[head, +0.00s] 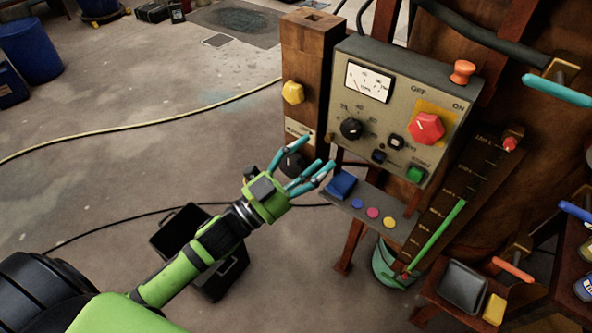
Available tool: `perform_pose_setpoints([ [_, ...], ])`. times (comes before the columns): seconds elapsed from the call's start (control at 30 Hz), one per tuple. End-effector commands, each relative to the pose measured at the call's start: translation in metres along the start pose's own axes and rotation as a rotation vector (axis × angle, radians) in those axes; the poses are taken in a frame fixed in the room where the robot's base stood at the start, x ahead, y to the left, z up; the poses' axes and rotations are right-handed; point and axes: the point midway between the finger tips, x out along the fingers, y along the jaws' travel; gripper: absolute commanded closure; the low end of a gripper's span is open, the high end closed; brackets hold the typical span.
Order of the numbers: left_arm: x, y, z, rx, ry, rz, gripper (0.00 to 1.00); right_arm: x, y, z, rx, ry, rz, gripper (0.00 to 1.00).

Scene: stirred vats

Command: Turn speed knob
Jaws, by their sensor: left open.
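A grey control box (345,52) stands at the upper middle, tilted in the picture. On its front, a black knob (351,129) sits inside a numbered scale, below a white needle meter (369,82). Another black knob (293,163) is low on the wooden post (307,60), partly behind my left gripper's fingers. I cannot read which one is labelled as speed. My left gripper (318,152) is green with teal fingers. It is open and empty, its fingertips pointing up and right, below the numbered knob and over the lower knob in the picture. My right gripper is out of view.
The box also has a red knob (427,128), a green button (415,174) and an orange-red button (462,72). A yellow knob (293,92) is on the post. A shelf (347,205) with coloured discs juts out below the box. A black open case (182,219) lies on the floor.

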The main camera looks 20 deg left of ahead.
Motion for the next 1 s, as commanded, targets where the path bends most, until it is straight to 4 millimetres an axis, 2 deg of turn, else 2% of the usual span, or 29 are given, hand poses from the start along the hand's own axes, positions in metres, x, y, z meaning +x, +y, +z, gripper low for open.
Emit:
perform_pose_setpoints([
  [0.1,-0.021,0.0,0.0,0.0,-0.002,0.001,0.36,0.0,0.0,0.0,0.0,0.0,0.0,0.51],
  [0.3,-0.038,-0.001,-0.001,0.002,0.002,-0.001,0.36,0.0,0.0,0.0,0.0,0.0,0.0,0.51],
  [0.87,-0.041,-0.001,-0.001,0.002,0.003,-0.001,0.36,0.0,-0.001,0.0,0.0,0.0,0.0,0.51],
  [0.93,-0.042,0.0,0.002,0.0,-0.004,-0.001,0.36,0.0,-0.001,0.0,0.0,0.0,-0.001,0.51],
  [1.0,-0.043,0.004,0.013,-0.011,-0.033,0.001,0.36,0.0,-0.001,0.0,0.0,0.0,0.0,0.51],
])
